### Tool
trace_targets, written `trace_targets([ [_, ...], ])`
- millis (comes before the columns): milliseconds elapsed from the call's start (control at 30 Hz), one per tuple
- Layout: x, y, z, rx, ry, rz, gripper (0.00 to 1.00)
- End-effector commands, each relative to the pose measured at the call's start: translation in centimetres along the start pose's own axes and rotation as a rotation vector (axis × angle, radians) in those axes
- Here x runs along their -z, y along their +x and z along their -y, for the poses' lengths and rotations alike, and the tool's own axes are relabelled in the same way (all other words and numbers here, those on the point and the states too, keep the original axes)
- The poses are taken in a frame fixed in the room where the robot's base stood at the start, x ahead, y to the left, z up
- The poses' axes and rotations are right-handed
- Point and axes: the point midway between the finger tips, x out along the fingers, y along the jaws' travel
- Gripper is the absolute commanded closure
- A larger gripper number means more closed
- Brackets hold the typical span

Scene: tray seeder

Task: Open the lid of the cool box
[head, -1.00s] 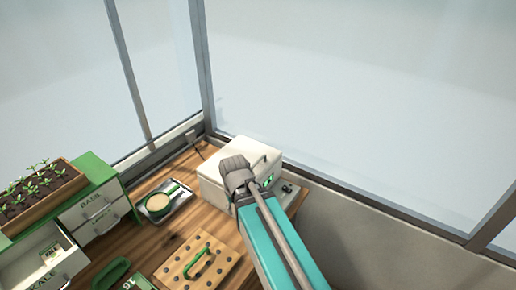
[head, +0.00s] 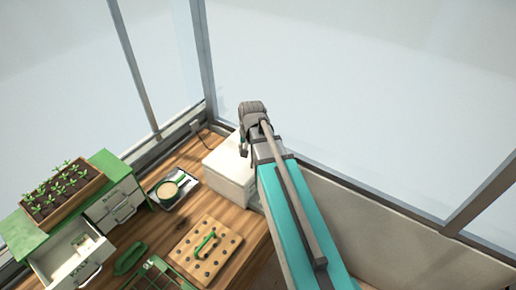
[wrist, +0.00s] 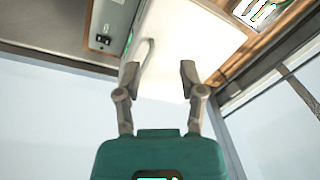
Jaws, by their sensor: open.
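The cool box is a white box (head: 228,168) at the back right corner of the wooden bench. Its top looks flat and closed in the head view, with its right part hidden behind my arm. In the wrist view its white top (wrist: 190,38) lies beyond my fingers. In the head view my gripper (head: 244,146) is at the box's back right. Contact with the handle cannot be told.
A metal tray (head: 178,200) with a round dish stands left of the box. A holed wooden board (head: 222,262) with a green handle lies in front. A drawer unit (head: 112,172) with seedlings stands left, one drawer open. Window glass and a wall stand close behind and right.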

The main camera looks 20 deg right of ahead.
Motion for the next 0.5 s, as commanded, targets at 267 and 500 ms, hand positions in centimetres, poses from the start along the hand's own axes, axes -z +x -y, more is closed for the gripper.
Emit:
trace_targets([
  [267, 7.9, -0.1, -3.5, 0.053, 0.362, -0.009, 0.49],
  [500, 10.3, -0.2, -5.2, 0.075, 0.502, -0.010, 0.49],
])
